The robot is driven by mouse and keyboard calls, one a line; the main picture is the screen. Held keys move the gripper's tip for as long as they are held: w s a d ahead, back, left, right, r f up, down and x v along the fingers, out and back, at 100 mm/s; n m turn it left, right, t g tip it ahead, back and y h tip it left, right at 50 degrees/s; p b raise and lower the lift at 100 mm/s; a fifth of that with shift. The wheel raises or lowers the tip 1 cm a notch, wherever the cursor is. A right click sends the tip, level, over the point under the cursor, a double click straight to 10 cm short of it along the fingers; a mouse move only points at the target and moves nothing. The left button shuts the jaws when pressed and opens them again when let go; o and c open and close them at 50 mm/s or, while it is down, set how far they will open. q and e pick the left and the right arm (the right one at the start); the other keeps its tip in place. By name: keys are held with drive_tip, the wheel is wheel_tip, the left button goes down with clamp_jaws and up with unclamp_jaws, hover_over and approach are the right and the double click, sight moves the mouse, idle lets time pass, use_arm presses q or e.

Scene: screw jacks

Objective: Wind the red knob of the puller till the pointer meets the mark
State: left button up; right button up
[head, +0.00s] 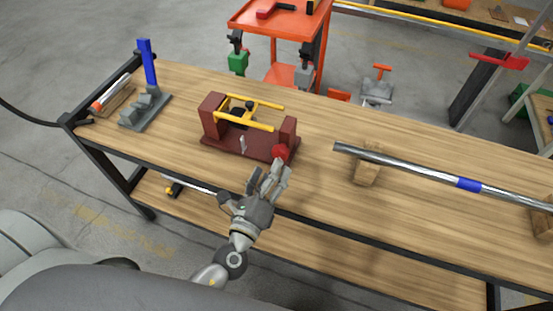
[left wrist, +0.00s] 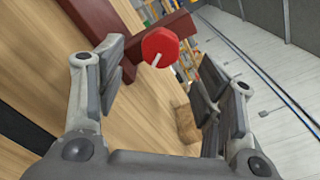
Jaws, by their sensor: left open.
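The puller (head: 250,146) stands on the wooden bench, a dark red frame with yellow rods across its top. Its red knob (head: 280,152) is at the frame's right end, near the bench's front edge. My left gripper (head: 271,172) is open just in front of the knob, fingers pointing at it. In the left wrist view the red knob (left wrist: 160,46) shows beyond the fingertips, between the two fingers and apart from both, with a pale line on its face. A small light pointer-like piece (head: 243,143) shows on the puller's front; the mark is too small to tell. My right gripper is out of view.
A long steel bar (head: 420,170) with a blue band rests on wooden blocks (head: 367,172) to the right. A grey fixture with a blue post (head: 147,62) stands at the left end. An orange cart (head: 275,25) stands behind the bench. Bare bench top lies right of the puller.

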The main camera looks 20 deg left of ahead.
use_arm(q)
drive_tip(key=s, duration=0.5)
drive_tip(key=shift+s+a, duration=0.1)
drive_tip(key=shift+s, duration=0.3)
